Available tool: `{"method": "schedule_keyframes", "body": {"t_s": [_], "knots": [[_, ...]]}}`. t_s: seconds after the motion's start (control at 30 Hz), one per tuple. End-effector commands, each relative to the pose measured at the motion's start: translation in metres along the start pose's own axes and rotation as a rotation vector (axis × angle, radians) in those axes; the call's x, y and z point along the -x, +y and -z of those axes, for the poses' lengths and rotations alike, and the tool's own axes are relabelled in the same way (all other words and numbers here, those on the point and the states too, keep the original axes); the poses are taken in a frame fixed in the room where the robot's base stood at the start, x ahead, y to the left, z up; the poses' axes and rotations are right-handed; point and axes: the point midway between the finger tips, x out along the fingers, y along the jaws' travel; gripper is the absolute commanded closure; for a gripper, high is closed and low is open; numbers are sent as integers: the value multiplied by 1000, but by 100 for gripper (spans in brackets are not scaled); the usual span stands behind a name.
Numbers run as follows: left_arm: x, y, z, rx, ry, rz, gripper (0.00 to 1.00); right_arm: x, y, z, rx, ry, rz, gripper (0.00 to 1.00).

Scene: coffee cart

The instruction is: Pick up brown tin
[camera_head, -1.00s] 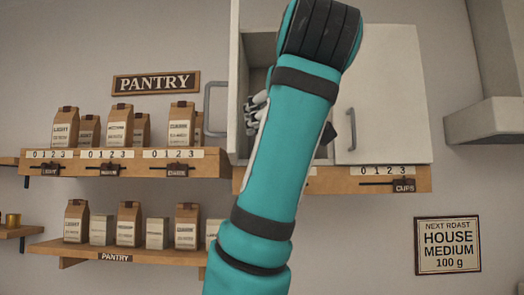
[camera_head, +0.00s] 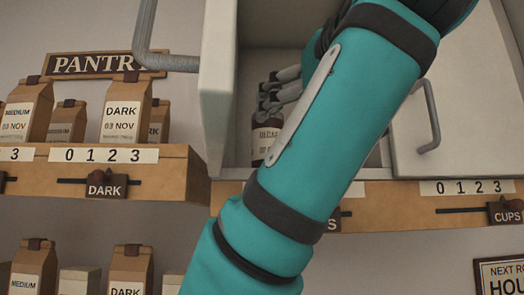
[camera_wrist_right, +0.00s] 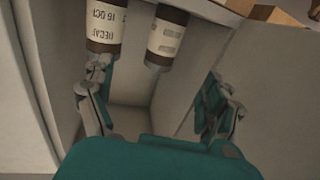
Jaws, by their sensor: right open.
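Two brown tins with cream labels stand inside the open cabinet. In the right wrist view one tin (camera_wrist_right: 107,26), marked DECAF, is at the left, and the other tin (camera_wrist_right: 167,40) is right of it. My right gripper (camera_wrist_right: 155,74) is open and empty, its fingers spread wide. The DECAF tin is beside the left finger; I cannot tell whether they touch. The other tin is ahead of the gap between the fingers. In the head view one brown tin (camera_head: 266,137) shows below the finger links, partly hidden by my right arm. My left gripper is not in view.
The cabinet's open left door (camera_head: 217,85) and its handle are left of my arm. The right door (camera_head: 455,110) has a grey handle. Shelves (camera_head: 165,180) with paper coffee bags are at the left. Cabinet walls lie close on both sides of the gripper.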

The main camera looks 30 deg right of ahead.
Motion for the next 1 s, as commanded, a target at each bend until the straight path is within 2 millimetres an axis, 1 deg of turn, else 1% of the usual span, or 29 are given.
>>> {"method": "schedule_keyframes", "body": {"t_s": [0.03,0.1,0.43,0.5,0.6,0.8,1.0], "knots": [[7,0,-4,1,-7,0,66,-8,1,3,0,-4,-4,13],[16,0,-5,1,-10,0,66,-22,1,4,1,-6,-6,13],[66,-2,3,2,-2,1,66,-94,2,6,3,-6,-10,13],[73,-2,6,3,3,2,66,-103,2,6,3,-3,-10,13],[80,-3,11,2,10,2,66,-112,1,4,1,-2,-6,13],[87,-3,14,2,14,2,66,-123,-2,2,2,-3,-1,13],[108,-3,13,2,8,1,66,-153,-9,3,2,-5,-1,13]]}}
